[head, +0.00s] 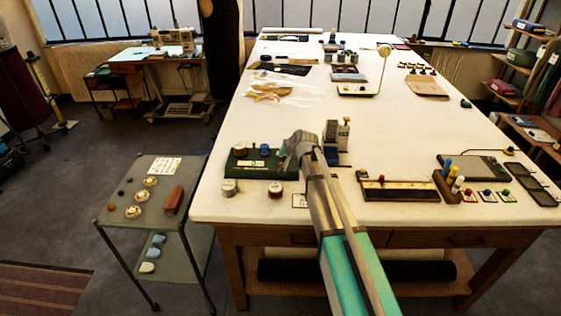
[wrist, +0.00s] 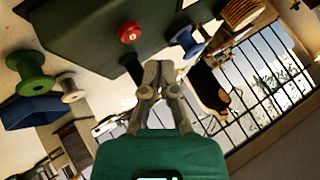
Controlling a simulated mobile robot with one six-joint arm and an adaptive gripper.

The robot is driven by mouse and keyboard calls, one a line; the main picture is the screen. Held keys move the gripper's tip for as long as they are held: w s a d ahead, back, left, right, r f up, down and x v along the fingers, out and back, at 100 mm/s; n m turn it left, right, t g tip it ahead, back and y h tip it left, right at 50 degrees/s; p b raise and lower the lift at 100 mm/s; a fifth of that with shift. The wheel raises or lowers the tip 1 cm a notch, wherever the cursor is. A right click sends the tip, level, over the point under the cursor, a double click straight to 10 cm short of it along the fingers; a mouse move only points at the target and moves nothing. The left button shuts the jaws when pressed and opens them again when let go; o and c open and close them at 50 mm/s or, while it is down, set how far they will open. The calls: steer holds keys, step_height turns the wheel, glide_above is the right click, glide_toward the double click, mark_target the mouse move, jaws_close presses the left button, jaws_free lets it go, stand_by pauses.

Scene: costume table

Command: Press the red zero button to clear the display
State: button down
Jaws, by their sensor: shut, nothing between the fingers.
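A dark green box (head: 236,166) sits on the white table near its front left edge, with a pale panel on its front. In the wrist view the same dark green body (wrist: 85,35) fills the upper left. A round red button-like piece (wrist: 129,32) with a small pale mark shows against it. My gripper (head: 284,152) is at the right end of the box in the head view and hides part of it. In the wrist view my gripper (wrist: 160,68) is shut and empty, its tips below and right of the red piece. I cannot tell the gap.
Blue (wrist: 187,40) and green (wrist: 31,76) spool-like pieces flank the red one in the wrist view. Two small round tins (head: 229,187) stand before the box. A grey-and-cream device (head: 337,137) stands right of my gripper.

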mark_target(281, 164)
steer(key=shift+r+p, duration=1.45)
steer(key=shift+r, duration=0.3)
steer(key=s+d+f+g+h, duration=0.1)
steer(key=s+d, duration=0.2)
steer(key=s, duration=0.2)
steer(key=s+d+f+n+g, duration=0.1)
steer(key=s+d, duration=0.2)
steer(key=s, duration=0.3)
steer(key=s+d+f+g+h, duration=0.1)
steer(key=s+d+f, duration=0.1)
steer(key=s, duration=0.4)
steer(key=shift+d+f+n+g+h, duration=0.1)
steer(key=shift+d+n+g+h, duration=0.25)
steer(key=shift+d, duration=0.35)
steer(key=s+d+g+h, duration=0.1)
steer(key=s+d, duration=0.3)
steer(key=s, duration=0.4)
steer(key=s+d+f+g+h, duration=0.1)
steer(key=s+d+g, duration=0.2)
steer(key=s, duration=0.5)
steer(key=shift+d+f, duration=0.25)
steer(key=shift+d, duration=0.2)
